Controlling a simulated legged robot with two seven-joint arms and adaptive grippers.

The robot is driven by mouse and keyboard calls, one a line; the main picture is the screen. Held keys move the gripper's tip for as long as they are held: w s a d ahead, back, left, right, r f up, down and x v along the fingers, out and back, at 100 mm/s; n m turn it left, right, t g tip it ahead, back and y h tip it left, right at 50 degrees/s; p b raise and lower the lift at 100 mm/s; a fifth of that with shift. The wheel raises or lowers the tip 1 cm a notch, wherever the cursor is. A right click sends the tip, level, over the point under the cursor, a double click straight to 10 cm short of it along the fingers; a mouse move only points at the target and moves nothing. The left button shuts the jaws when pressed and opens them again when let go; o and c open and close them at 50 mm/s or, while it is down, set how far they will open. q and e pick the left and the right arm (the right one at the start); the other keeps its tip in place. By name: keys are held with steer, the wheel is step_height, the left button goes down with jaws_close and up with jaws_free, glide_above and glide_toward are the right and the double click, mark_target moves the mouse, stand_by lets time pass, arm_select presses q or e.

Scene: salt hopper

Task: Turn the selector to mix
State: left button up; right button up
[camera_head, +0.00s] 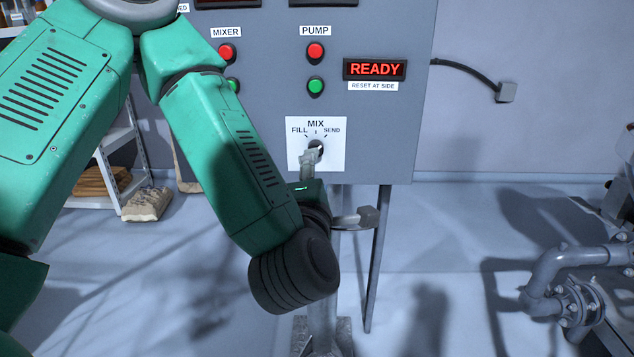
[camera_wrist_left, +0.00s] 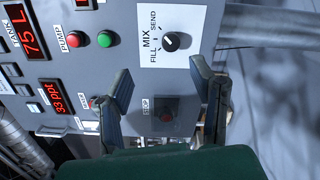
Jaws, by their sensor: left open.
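The selector is a dark round knob (camera_head: 317,144) on a white plate marked FILL, MIX and SEND, with MIX at the top. In the head view a finger of my left gripper (camera_head: 338,188) covers part of it. In the wrist view the knob (camera_wrist_left: 178,41) shows whole, with a small light mark; I cannot tell surely which label it faces. My right gripper is not in view.
Red and green MIXER and PUMP buttons (camera_head: 315,50) sit above the selector, with a READY display (camera_head: 374,69) to the right. A red STOP button (camera_wrist_left: 167,117) shows between the fingers in the wrist view. Grey pipework (camera_head: 560,290) stands at right; the floor between is clear.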

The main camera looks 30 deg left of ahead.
arm_select(q)
steer(key=shift+a, duration=0.25)
steer(key=shift+d+r, duration=0.1)
steer(key=shift+d, duration=0.1)
step_height(320, 180, up, 10)
steer(key=shift+a, duration=0.15)
steer(key=shift+f, duration=0.2)
